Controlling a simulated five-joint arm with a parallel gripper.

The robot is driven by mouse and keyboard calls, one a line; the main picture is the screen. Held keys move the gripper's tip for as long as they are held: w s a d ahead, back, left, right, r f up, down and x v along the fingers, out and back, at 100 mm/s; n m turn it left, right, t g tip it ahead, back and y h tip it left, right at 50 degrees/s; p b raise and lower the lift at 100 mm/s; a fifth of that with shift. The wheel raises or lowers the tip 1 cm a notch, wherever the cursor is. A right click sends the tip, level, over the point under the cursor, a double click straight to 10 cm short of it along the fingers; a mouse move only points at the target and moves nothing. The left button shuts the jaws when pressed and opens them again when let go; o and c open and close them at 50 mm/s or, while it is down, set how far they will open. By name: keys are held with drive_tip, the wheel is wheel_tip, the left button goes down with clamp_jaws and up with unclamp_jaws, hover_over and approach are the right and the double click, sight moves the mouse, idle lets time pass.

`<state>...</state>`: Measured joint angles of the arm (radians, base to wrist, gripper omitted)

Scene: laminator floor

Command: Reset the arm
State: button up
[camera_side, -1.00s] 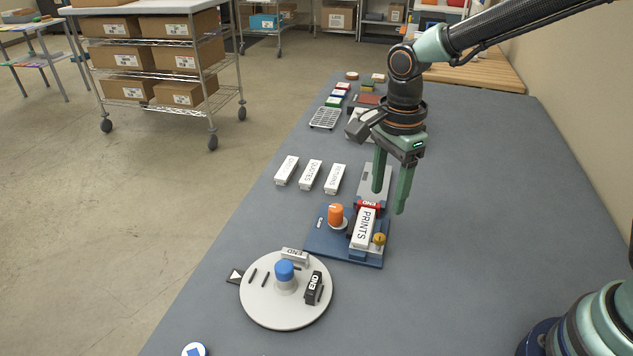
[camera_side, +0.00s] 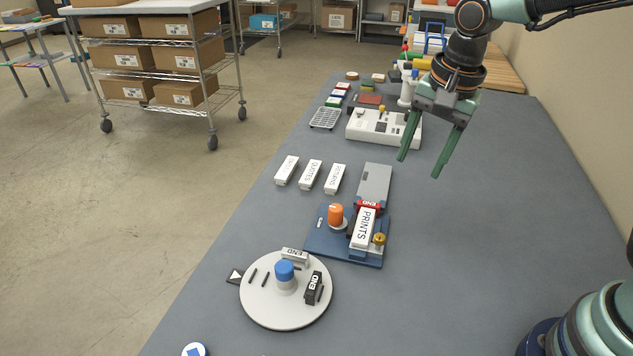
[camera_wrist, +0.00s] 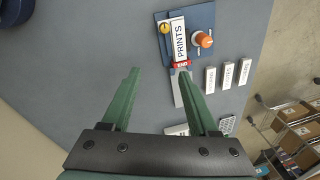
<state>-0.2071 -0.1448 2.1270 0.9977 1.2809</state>
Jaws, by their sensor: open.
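My gripper (camera_side: 423,164) has green fingers, spread apart and empty. It hangs in the air above the right part of the grey table (camera_side: 480,250), up and right of the blue fixture. In the wrist view my gripper (camera_wrist: 168,98) also shows nothing between its fingers. The blue fixture (camera_side: 325,243) holds a white block marked PRINTS (camera_side: 363,228), a red END piece (camera_side: 368,206), an orange knob (camera_side: 335,214) and a grey plate (camera_side: 375,182). The PRINTS block (camera_wrist: 179,40) shows near the top of the wrist view.
Several white labelled blocks (camera_side: 311,175) lie left of the fixture. A white device (camera_side: 370,128) stands behind. The table's right side is clear; a cart (camera_side: 160,60) stands off the table.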

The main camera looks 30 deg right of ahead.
drive_tip(key=s+d+r+n+t, duration=0.3)
drive_tip(key=s+d+n, duration=0.2)
drive_tip(key=n, duration=0.7)
drive_tip(key=shift+s+d+r+t, duration=0.25)
drive_tip(key=shift+d+r+t, duration=0.15)
drive_tip(key=shift+d, duration=0.65)
